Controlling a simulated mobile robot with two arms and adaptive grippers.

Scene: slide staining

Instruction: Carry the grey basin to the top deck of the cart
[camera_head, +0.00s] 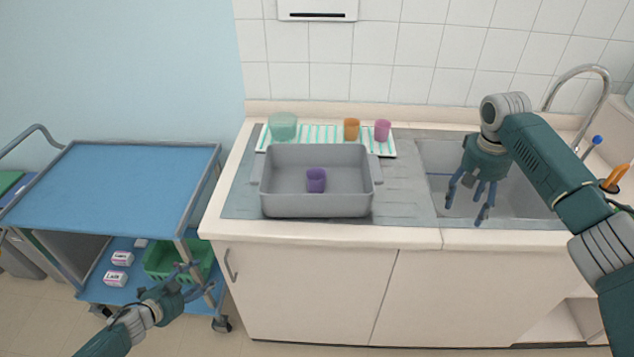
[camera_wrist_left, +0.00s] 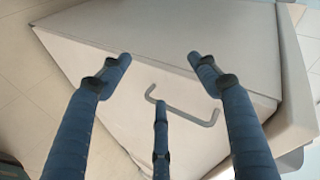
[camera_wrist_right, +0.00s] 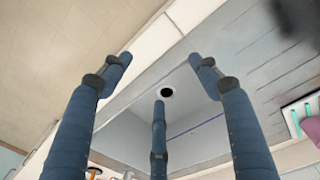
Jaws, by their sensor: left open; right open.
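The grey basin (camera_head: 316,208) stands on the grey drainboard of the counter, left of the sink, with a handle at each side. A purple cup (camera_head: 316,180) is inside it. The cart (camera_head: 120,180) stands to the left; its blue top deck is bare. My left gripper (camera_head: 190,280) is open and empty, low in front of the cart's right side; its wrist view faces a cabinet door handle (camera_wrist_left: 182,108). My right gripper (camera_head: 468,205) is open and empty above the sink (camera_head: 520,200), to the right of the basin and apart from it. The sink drain (camera_wrist_right: 166,92) shows in the right wrist view.
Behind the basin, a striped mat (camera_head: 330,138) holds a green bowl (camera_head: 283,126), an orange cup (camera_head: 352,129) and a pink cup (camera_head: 382,130). A curved faucet (camera_head: 590,72) rises behind the sink. The cart's lower deck holds a green basket (camera_head: 165,262) and small boxes (camera_head: 116,278).

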